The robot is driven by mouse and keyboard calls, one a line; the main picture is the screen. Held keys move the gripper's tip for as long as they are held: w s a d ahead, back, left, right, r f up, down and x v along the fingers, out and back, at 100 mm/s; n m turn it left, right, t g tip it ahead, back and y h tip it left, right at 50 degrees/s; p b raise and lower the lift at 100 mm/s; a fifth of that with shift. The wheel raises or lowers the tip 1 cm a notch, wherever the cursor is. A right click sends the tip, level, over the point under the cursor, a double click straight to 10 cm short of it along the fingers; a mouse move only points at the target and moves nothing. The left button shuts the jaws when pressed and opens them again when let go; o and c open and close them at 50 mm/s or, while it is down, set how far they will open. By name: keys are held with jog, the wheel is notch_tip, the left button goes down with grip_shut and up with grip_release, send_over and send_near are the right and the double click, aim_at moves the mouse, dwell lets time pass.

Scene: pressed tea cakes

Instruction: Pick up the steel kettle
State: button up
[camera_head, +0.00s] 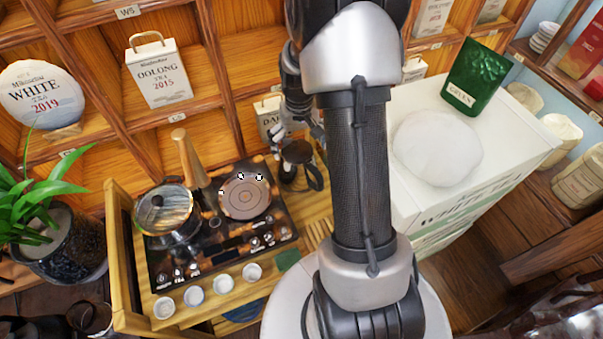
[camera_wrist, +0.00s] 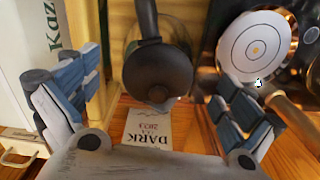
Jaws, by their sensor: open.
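A dark, rounded kettle-like vessel with a black handle (camera_head: 298,152) stands at the right end of the wooden tea table; I take it to be the kettle, though its steel is not clear. In the wrist view its dark round top and handle (camera_wrist: 157,72) lie between my fingers, apart from both. My gripper (camera_wrist: 152,100) is open and empty. In the head view my gripper (camera_head: 295,134) is just above and behind the vessel, partly hidden by my arm.
A black tray (camera_head: 165,272) holds a glass-lidded pot (camera_head: 165,212) and a round pan-like vessel (camera_head: 245,196) beside the dark vessel. Several white cups (camera_head: 222,284) line the front. A DARK tea package (camera_wrist: 150,132) stands close behind. A white box (camera_head: 490,140) is at right.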

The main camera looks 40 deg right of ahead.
aim_at(299, 155)
notch_tip(299, 155, down, 6)
jog(key=shift+r+b, duration=0.1)
jog(key=shift+b, duration=0.95)
jog(key=shift+c, duration=0.4)
jog(key=c, duration=1.9)
